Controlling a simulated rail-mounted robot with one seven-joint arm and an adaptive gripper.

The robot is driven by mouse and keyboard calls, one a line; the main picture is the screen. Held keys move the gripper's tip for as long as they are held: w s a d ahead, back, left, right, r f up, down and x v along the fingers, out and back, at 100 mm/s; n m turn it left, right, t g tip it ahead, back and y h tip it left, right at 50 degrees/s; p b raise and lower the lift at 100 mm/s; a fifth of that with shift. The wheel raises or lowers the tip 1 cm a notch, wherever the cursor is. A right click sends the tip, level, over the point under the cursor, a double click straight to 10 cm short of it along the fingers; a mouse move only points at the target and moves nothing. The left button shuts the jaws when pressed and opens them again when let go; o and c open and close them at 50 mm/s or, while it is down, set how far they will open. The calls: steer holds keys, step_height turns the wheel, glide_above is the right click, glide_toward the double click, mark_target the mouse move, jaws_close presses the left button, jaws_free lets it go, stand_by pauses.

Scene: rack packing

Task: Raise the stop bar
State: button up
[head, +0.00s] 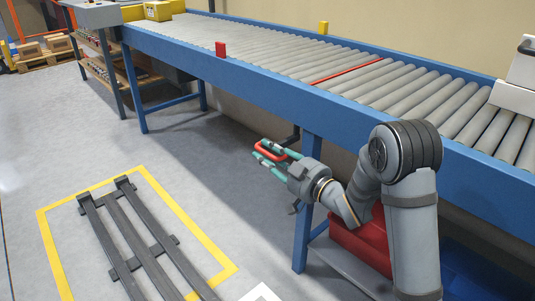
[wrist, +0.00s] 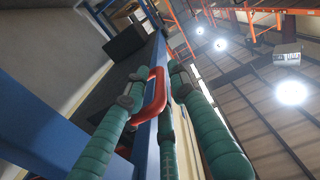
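The stop bar (head: 347,70) is a thin red strip lying low across the conveyor rollers. A red loop-shaped handle (head: 268,150) sits below the conveyor's near rail, by a dark bracket. My gripper (head: 265,154) has green fingers and is at this handle, pointing left. In the wrist view the red handle (wrist: 155,94) lies between the spread fingers of my gripper (wrist: 155,85), close to the left finger. A gap shows between the handle and the right finger, so the gripper looks open. Whether the left finger touches the handle is unclear.
The blue conveyor frame (head: 300,100) runs above my gripper, with a blue leg (head: 306,210) just right of it. A dark metal rack (head: 128,237) lies inside yellow floor lines at left.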

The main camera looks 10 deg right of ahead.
jaws_close()
stand_by(0.6)
